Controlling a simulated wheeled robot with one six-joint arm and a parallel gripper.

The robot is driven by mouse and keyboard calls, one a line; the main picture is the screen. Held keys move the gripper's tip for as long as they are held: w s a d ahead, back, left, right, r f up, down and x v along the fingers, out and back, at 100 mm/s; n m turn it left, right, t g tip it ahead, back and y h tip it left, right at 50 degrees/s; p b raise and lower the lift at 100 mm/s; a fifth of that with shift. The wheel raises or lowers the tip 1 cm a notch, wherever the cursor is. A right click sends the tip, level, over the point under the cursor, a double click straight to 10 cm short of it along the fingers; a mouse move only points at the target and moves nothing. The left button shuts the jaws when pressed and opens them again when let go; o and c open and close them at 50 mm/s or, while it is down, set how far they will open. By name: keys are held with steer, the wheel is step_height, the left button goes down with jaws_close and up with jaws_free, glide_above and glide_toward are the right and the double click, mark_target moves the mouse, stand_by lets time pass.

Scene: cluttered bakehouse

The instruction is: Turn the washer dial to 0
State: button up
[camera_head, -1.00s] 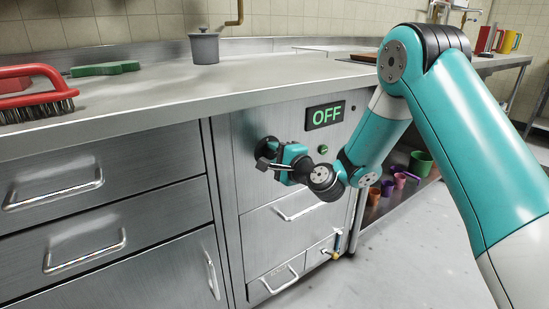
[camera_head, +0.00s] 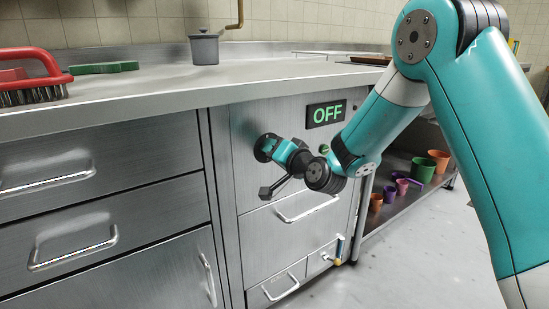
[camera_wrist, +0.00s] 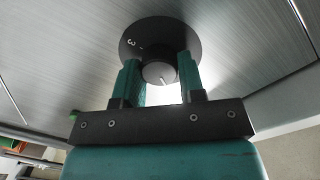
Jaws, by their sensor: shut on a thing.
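The washer dial (camera_head: 262,148) is a dark round disc on the steel front panel, left of and below the OFF display (camera_head: 326,113). In the wrist view the dial (camera_wrist: 135,38) shows a white "3" and tick at its left, and a knob (camera_wrist: 158,72) with a white line at its centre. My gripper (camera_head: 276,149) reaches the dial from the right. Its two teal fingers (camera_wrist: 161,75) stand on either side of the knob and are shut on it. The dial's other numbers are hidden or too dark to read.
A small green button (camera_head: 324,149) sits below the display. Drawers with bar handles (camera_head: 306,208) lie under and left of the dial. A red brush (camera_head: 36,80) and a grey pot (camera_head: 204,47) stand on the counter. Cups (camera_head: 423,170) stand on a low shelf at right.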

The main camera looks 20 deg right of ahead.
steer(key=shift+f+n+h+b, duration=0.15)
steer(key=shift+n+h+b, duration=0.15)
steer(key=shift+n+b, duration=2.05)
steer(key=shift+n+p, duration=0.35)
steer(key=shift+n, duration=0.3)
steer(key=o, duration=0.9)
steer(key=b+v, duration=0.8)
steer(key=v, duration=0.9)
steer(key=shift+s+d, duration=0.1)
steer(key=shift+s, duration=0.1)
